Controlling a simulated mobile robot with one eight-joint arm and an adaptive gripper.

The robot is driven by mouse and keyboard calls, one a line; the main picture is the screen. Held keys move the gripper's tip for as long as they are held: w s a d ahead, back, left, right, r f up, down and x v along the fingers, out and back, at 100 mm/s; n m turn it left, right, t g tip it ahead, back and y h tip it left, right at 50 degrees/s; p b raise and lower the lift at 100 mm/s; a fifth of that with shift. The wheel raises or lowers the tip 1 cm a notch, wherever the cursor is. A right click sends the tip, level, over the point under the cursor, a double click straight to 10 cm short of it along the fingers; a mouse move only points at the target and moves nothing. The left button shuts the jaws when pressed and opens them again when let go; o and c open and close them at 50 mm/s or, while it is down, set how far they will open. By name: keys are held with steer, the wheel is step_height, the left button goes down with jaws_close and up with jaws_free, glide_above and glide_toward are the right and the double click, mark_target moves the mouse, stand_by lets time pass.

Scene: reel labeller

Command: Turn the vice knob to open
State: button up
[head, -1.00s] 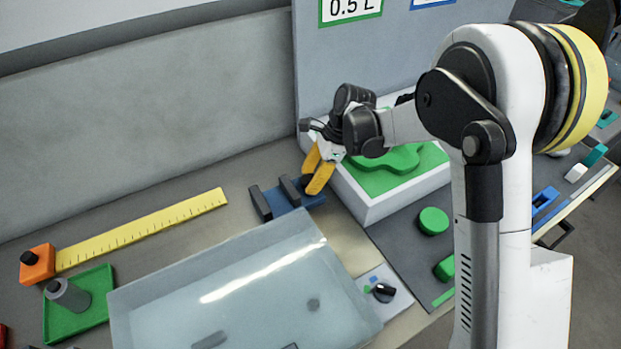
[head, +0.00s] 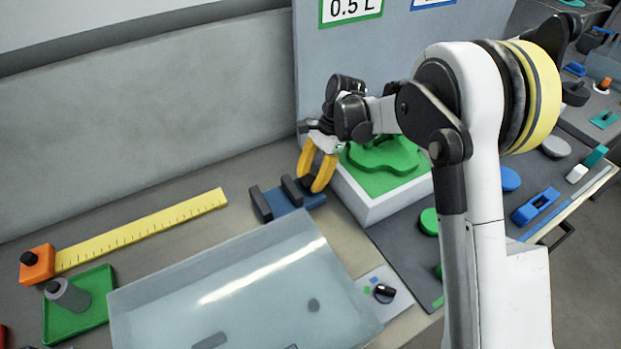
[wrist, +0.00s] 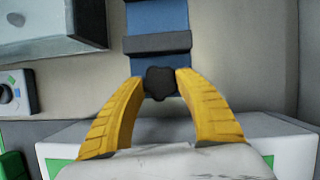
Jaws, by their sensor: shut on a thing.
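The vice is a small blue block with two dark jaws (head: 276,200), standing on the table in the head view. In the wrist view its blue body (wrist: 157,17) and a dark jaw bar (wrist: 157,43) show at top centre. The black lobed vice knob (wrist: 160,83) is on the near end of the vice. My gripper (wrist: 161,86) has yellow fingers, shut on the knob with a tip at each side. In the head view my gripper (head: 316,186) is at the vice's right end, and the knob is hidden there by the fingers.
A white box with a green top (head: 372,203) stands close to the right of my gripper. A clear-covered tray (head: 240,285) lies in front of the vice. A yellow ruler (head: 150,228) lies to the left. A panel with a black dial (head: 384,293) is at front right.

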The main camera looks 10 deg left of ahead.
steer(key=n+g+h, duration=0.1)
steer(key=n, duration=0.3)
steer(key=shift+n, duration=0.3)
steer(key=n+h, duration=0.1)
steer(key=n, duration=0.2)
steer(key=shift+w+f+n+g+h, duration=0.1)
steer(key=shift+w+n+g+h, duration=0.05)
steer(key=shift+n+g+h, duration=0.2)
steer(key=shift+a, duration=0.1)
stand_by(0.6)
steer(key=o, duration=1.2)
steer(key=shift+s, duration=0.2)
steer(key=shift+w, duration=0.1)
